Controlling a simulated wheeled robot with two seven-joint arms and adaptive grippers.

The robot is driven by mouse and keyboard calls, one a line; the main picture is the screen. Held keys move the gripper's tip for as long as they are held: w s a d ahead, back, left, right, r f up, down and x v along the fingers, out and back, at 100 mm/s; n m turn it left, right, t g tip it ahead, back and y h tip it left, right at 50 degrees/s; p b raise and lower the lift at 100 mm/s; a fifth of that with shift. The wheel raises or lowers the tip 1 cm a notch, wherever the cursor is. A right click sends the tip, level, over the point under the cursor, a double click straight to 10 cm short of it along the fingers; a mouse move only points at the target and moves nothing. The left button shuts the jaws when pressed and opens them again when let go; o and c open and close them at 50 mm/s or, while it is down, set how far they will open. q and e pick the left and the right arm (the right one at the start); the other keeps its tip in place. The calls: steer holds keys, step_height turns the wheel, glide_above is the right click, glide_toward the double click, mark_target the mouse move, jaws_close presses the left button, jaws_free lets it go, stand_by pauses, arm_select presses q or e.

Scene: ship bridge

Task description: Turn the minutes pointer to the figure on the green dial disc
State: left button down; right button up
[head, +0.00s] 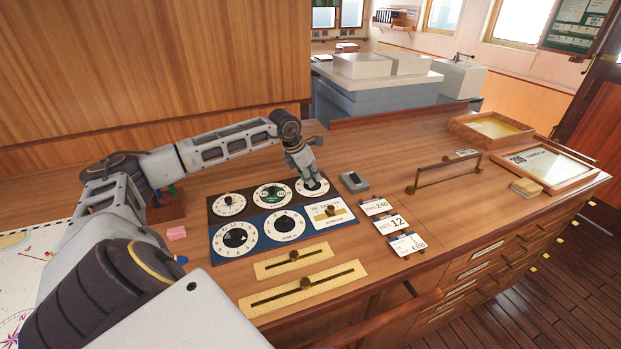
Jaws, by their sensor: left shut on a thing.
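A dark panel on the wooden desk holds a row of three small round dials. The green dial disc (270,195) is in the middle, with a white rim; its figures are too small to read. A white dial (229,205) with a dark pointer is to its left. My left gripper (312,179) is over the right-hand dial (312,190), pointing down and shut on its pointer; the fingers hide most of the pointer and where it points. I cannot read which dial is marked minutes. My right gripper is not in view.
Directly in front, a blue panel (254,254) carries two larger dials and a slider plate (330,213). Brass slide scales (305,291) lie nearer. Right are a small grey box (354,182), number cards (397,223) and a raised rail (445,171). A pink block (176,233) lies left.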

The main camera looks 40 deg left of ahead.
arm_select(q)
steer(key=shift+a+m, duration=0.1)
steer(key=shift+m, duration=0.5)
steer(key=shift+w+m+h, duration=0.1)
steer(key=shift+m+h, duration=0.2)
steer(key=shift+m, duration=0.6)
steer(key=shift+a+m+g+h, duration=0.1)
steer(key=shift+m+g+h, duration=0.4)
steer(key=shift+m, duration=0.6)
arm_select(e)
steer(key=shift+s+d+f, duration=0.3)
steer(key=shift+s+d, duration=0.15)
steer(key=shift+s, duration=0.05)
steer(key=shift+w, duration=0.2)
